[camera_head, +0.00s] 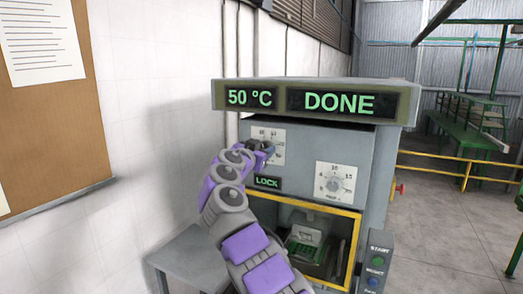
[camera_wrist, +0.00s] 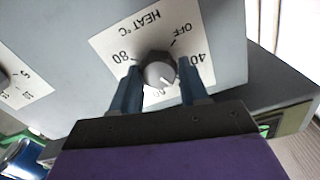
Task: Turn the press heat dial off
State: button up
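The heat dial is a round grey knob (camera_wrist: 159,72) on a white plate marked HEAT °C, with OFF, 40 and 80 readable; the plate appears upside down in the wrist view. My gripper (camera_wrist: 159,68) has one blue finger on each side of the knob, with small gaps, so it looks open around the knob rather than clamped. In the head view, my gripper (camera_head: 262,147) is at the upper left dial plate (camera_head: 278,148) and hides most of the knob. The knob's pointer direction is unclear. The press (camera_head: 350,150) displays 50 °C and DONE.
A second dial (camera_head: 334,184) sits to the right of the heat dial. A small LOCK display (camera_head: 267,182) is below it. A yellow-framed opening (camera_head: 303,204) and a START button box (camera_head: 376,262) are lower down. A white wall (camera_head: 150,130) stands close on the left.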

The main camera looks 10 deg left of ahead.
jog(key=c, duration=0.6)
